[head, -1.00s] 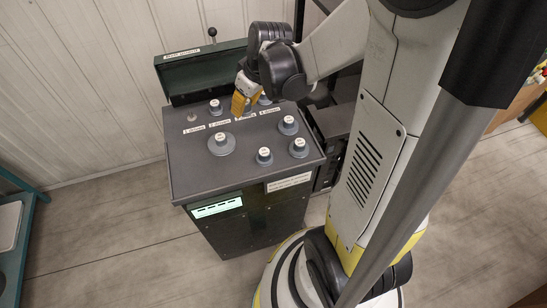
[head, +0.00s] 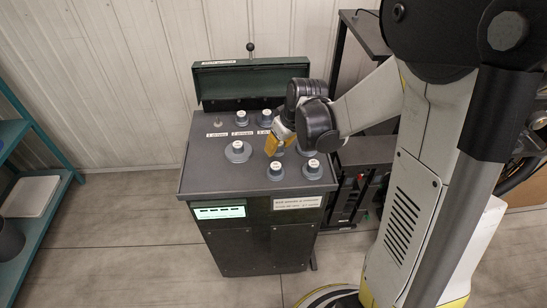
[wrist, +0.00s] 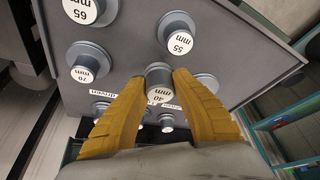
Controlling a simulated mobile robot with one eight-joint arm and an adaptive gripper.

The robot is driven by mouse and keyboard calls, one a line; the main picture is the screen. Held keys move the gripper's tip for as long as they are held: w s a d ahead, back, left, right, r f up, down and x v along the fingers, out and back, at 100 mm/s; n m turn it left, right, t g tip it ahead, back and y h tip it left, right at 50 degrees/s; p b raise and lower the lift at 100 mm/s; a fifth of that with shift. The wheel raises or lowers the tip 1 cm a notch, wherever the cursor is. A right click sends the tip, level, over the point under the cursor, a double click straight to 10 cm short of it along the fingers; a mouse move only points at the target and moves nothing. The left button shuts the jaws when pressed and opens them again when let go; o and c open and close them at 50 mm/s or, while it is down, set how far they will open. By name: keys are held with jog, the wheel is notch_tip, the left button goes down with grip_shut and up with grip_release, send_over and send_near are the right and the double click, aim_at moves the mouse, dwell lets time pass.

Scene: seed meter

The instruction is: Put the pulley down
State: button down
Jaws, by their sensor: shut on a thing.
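My gripper (head: 277,143) has yellow fingers over the middle right of the dark machine top. It is shut on a small grey pulley (wrist: 159,78) with a white label reading 40 mm, held between the fingertips in the wrist view. In the head view the fingers and wrist hide this pulley. I cannot tell whether its underside touches the panel. The dark machine top (head: 205,173) carries several other grey pulleys: a wide one (head: 238,149) at left, and two at the front, left (head: 276,171) and right (head: 312,168).
Two pulleys stand at the back, left (head: 240,118) and right (head: 266,117), near white number labels. A bare peg (head: 218,122) is at back left.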

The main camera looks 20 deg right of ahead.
aim_at(273, 159)
jog(key=shift+w+a+f, duration=0.25)
jog(key=shift+w+f, duration=0.15)
jog(key=shift+w, duration=0.05)
notch_tip(273, 159, down, 4)
jog(key=shift+r+b, duration=0.1)
jog(key=shift+b, duration=1.05)
jog(key=shift+s+r, duration=0.1)
jog(key=c, duration=1.2)
grip_release()
jog(key=shift+o, duration=0.2)
